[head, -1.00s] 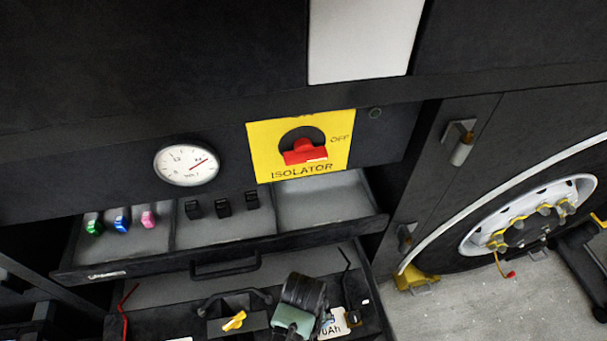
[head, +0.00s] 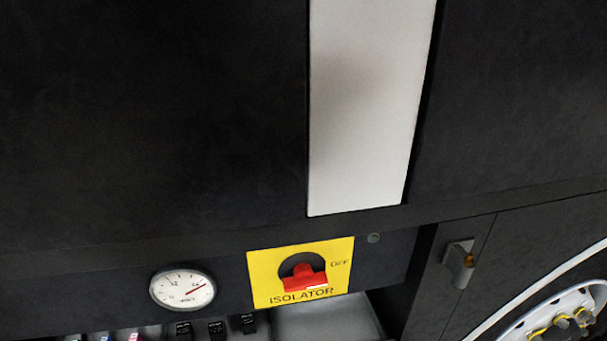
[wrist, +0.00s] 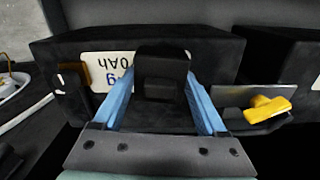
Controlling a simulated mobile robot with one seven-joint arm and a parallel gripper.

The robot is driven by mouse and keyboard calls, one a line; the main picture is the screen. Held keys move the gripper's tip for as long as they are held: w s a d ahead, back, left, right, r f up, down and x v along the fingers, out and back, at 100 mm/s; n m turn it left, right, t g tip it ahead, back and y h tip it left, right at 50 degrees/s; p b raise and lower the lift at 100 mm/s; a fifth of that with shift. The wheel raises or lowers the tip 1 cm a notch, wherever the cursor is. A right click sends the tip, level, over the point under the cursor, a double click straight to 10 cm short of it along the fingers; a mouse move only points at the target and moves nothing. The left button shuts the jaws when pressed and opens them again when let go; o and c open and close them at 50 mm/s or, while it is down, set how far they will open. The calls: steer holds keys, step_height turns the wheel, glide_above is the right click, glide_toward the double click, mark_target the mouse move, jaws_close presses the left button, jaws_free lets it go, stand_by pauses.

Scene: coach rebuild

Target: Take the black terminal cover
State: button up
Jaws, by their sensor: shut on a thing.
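In the wrist view, my gripper (wrist: 162,100) has its blue fingers on both sides of a black terminal cover (wrist: 162,70), a small blocky black piece. It is shut on the cover. The cover stands in front of the dark battery (wrist: 215,52), which has a white label with upside-down print. I cannot tell whether the cover still touches the battery. My gripper is not in the head view.
A yellow lever-like piece (wrist: 268,108) is right of my gripper. In the head view, the yellow isolator plate (head: 265,277) with a red switch (head: 304,278) and a round gauge (head: 183,290) sit above a drawer holding several small black pieces (head: 217,329).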

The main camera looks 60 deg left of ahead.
steer(key=shift+c, duration=0.6)
steer(key=shift+r, duration=0.1)
